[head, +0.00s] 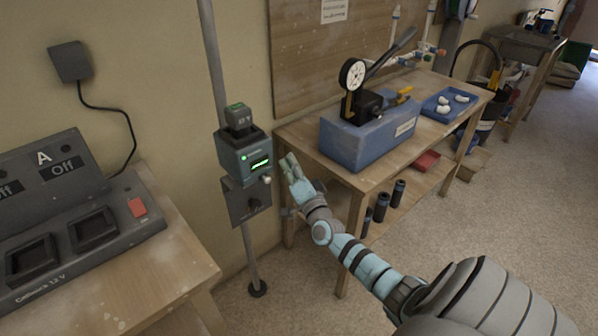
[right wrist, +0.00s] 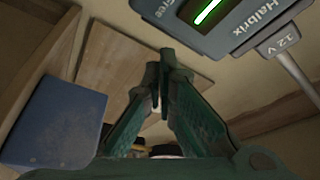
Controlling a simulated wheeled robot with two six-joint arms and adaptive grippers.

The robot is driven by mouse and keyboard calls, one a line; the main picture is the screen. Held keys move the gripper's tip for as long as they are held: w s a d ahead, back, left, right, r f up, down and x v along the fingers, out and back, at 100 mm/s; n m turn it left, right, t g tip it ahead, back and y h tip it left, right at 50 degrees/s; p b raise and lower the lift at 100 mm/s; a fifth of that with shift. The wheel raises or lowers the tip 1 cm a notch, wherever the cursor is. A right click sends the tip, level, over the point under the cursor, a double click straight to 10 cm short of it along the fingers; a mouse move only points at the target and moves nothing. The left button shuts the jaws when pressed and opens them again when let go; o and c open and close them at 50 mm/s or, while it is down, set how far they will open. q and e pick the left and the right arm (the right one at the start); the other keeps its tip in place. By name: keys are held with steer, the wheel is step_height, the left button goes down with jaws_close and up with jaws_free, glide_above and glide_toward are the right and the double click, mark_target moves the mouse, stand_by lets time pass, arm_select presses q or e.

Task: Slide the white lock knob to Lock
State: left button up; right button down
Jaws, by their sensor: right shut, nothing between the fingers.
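The dark grey lock unit (head: 243,156) with a lit green display is fixed to a wall pole in the head view. A small white knob (head: 266,179) sits at its lower right edge. My right gripper (head: 287,164) is shut and empty, just right of the unit, with its fingertips up. In the right wrist view the shut fingers (right wrist: 165,58) point up the picture, below the unit's housing (right wrist: 235,45), which reads "Halbrix" and "Free". I cannot make out the knob surely there. My left gripper is not in view.
A 12 V block (head: 238,116) sits atop the unit. A wooden workbench (head: 300,135) at right carries a blue gauge press (head: 365,135) and a blue tray (head: 450,104). A grey charger console (head: 100,235) stands on a table at left. The pole runs down to the floor.

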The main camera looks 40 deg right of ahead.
mark_target(266, 167)
steer(key=a+f, duration=0.2)
steer(key=a, duration=0.1)
steer(key=shift+s+a+f, duration=0.1)
steer(key=shift+a+f, duration=0.05)
steer(key=shift+a, duration=0.05)
steer(key=shift+a, duration=0.1)
steer(key=shift+a+p, duration=0.4)
steer(key=shift+a, duration=0.9)
